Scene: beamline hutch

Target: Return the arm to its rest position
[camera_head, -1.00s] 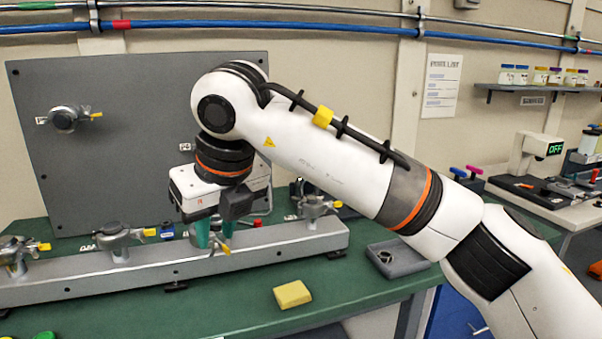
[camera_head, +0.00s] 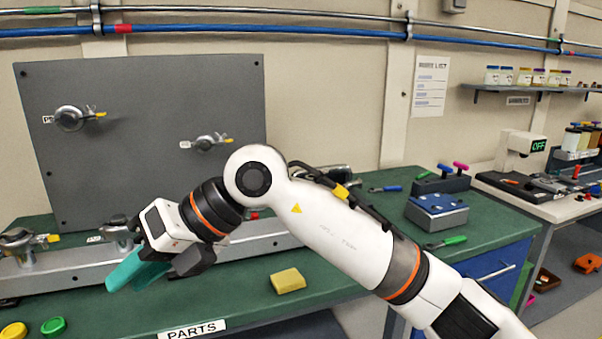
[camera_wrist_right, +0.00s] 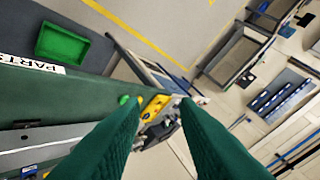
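My right arm reaches in from the right across the green bench (camera_head: 240,303). My right gripper (camera_head: 128,277), with teal fingers, is tilted down to the left, in front of the grey rail (camera_head: 80,267) and above the bench. In the right wrist view its fingers (camera_wrist_right: 160,104) stand apart with nothing held between them. My left gripper is not in view.
Valve-like fittings stand on the rail (camera_head: 20,244) and on the grey panel (camera_head: 72,118). A yellow block (camera_head: 288,281) lies on the bench. Yellow (camera_head: 14,331) and green (camera_head: 53,326) discs lie front left. A green bin (camera_wrist_right: 62,44) shows in the wrist view. A blue-topped box (camera_head: 437,208) stands right.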

